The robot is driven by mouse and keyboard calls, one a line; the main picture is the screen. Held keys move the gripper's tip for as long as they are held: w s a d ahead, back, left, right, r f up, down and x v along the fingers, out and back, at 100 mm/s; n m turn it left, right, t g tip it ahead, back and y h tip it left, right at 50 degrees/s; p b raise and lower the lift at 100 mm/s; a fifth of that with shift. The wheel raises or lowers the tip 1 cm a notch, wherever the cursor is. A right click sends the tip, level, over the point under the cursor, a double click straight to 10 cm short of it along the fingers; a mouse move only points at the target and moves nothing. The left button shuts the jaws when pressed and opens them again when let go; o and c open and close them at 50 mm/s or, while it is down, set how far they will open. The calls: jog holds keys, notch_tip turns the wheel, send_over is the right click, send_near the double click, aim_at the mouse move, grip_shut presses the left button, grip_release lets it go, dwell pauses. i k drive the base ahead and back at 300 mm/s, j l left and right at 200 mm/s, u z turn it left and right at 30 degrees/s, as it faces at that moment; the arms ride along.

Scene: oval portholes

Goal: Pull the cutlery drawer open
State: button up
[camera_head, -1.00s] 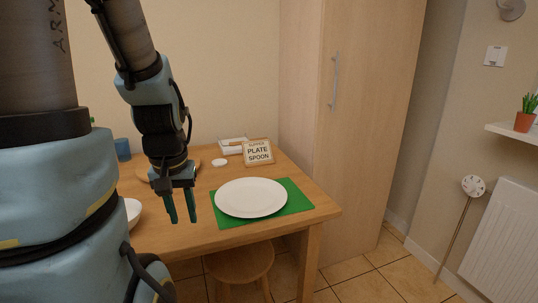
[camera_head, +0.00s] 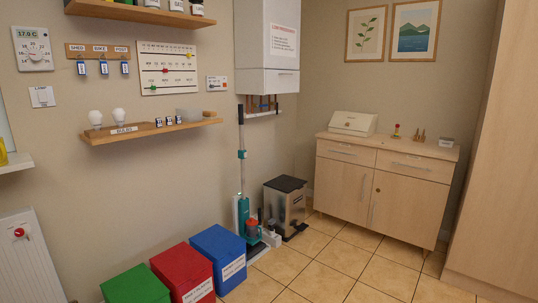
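A light wood sideboard (camera_head: 366,193) stands against the far wall, right of centre. It has two drawers side by side under its top, a left drawer (camera_head: 345,153) and a right drawer (camera_head: 413,166). Each has a bar handle, and both look closed. I cannot read any label that tells which one is the cutlery drawer. Two doors with upright handles are below the drawers. My gripper and arm are outside this view.
A bread box (camera_head: 353,123) and small items stand on the sideboard. A pedal bin (camera_head: 285,205) and an upright vacuum (camera_head: 246,205) stand to its left. Blue (camera_head: 218,245), red (camera_head: 183,268) and green (camera_head: 135,285) boxes line the left wall. A tall cupboard (camera_head: 500,190) is at right. Tiled floor before the sideboard is clear.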

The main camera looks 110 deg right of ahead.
aim_at(438, 170)
jog(key=k+l+z, duration=0.2)
jog(key=z, duration=0.3)
jog(key=k+l+z, duration=0.1)
jog(key=l+z, duration=1.35)
jog(key=l, duration=0.45)
jog(key=i+l+z, duration=0.1)
jog(key=l, duration=0.3)
jog(key=i+l+z, duration=0.1)
jog(key=l, duration=0.3)
jog(key=i+l, duration=0.15)
jog(key=l, duration=0.3)
jog(key=i+l+z, duration=0.1)
jog(key=l, duration=0.3)
jog(key=i+l, duration=0.1)
jog(key=l, duration=0.3)
jog(key=i+l+z, duration=0.1)
jog(key=l, duration=0.3)
jog(key=i+l+z, duration=0.1)
jog(key=l, duration=0.3)
